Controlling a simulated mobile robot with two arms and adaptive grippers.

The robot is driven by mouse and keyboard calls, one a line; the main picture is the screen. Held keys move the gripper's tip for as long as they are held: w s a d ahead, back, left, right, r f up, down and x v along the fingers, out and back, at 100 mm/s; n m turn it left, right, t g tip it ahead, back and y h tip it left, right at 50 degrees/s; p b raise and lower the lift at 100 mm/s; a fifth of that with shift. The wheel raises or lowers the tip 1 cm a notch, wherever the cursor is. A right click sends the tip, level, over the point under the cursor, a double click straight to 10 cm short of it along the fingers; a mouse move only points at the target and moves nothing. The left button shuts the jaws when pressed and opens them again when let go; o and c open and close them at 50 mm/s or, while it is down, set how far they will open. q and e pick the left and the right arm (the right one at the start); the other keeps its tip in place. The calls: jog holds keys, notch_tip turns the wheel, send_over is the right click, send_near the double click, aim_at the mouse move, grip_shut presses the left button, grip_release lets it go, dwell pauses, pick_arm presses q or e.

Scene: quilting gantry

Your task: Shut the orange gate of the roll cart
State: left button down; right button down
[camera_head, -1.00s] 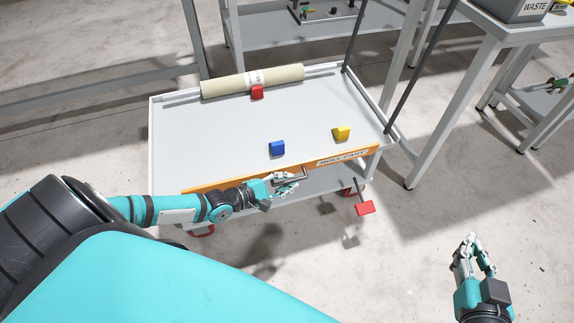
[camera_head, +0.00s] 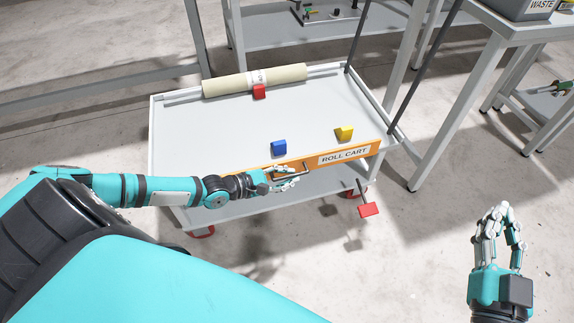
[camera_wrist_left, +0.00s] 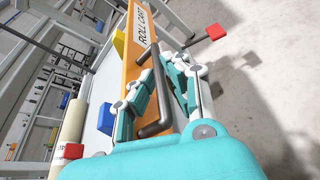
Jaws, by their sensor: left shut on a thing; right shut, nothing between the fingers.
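The orange gate (camera_head: 362,151), labelled ROLL CART, runs along the near side of the roll cart (camera_head: 215,135). Its lettered face shows to me, and it stands near upright; I cannot tell whether it is fully shut. My left gripper (camera_head: 288,178) is shut on the gate's dark bar handle. In the left wrist view, the fingers (camera_wrist_left: 166,92) close around the handle (camera_wrist_left: 155,128) beside the orange panel (camera_wrist_left: 133,45). The arm and hand hide the gate's left part. My right gripper (camera_head: 499,222) is shut and empty, over the floor at right, away from the cart.
A cream roll (camera_head: 225,84) lies along the cart's far edge. Red (camera_head: 259,92), blue (camera_head: 279,148) and yellow (camera_head: 344,133) blocks are on the cart. A red pedal (camera_head: 369,209) sticks out below the gate. A grey table (camera_head: 513,27) stands at right.

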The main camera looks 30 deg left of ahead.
pick_arm(q)
jog(key=c, duration=1.7)
grip_release()
jog(key=shift+w+a, duration=0.1)
jog(key=shift+o, duration=0.2)
jog(key=v, duration=1.2)
